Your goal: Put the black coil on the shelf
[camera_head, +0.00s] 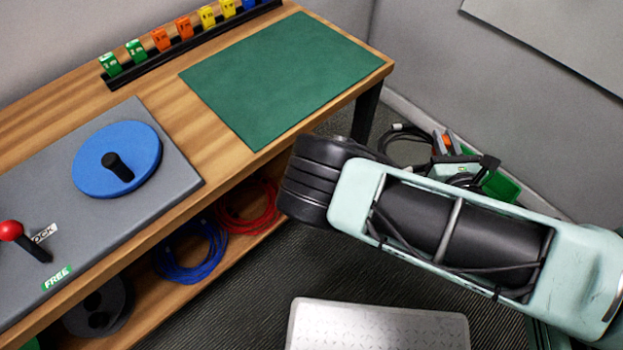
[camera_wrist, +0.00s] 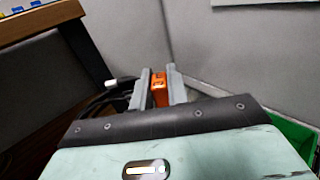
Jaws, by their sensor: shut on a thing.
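The black coil (camera_head: 393,133) shows at the back right, beside the bench's far leg, and part of it shows left of the fingers in the wrist view (camera_wrist: 97,106). An orange tag (camera_wrist: 159,88) sits between the two grey fingers of my gripper (camera_wrist: 160,76). My gripper (camera_head: 446,142) is shut on this tag, which appears to belong to the black coil. My arm hides part of the coil in the head view. The wooden shelf (camera_head: 232,239) runs under the bench top and bears a red coil (camera_head: 247,207) and a blue coil (camera_head: 189,253).
A green bin (camera_head: 502,189) stands on the floor by the wall. A light step plate (camera_head: 378,329) lies in front. The bench holds a green mat (camera_head: 288,75), a rack of coloured tags (camera_head: 190,42) and a blue wheel (camera_head: 90,160). The bench leg (camera_wrist: 84,50) is close left.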

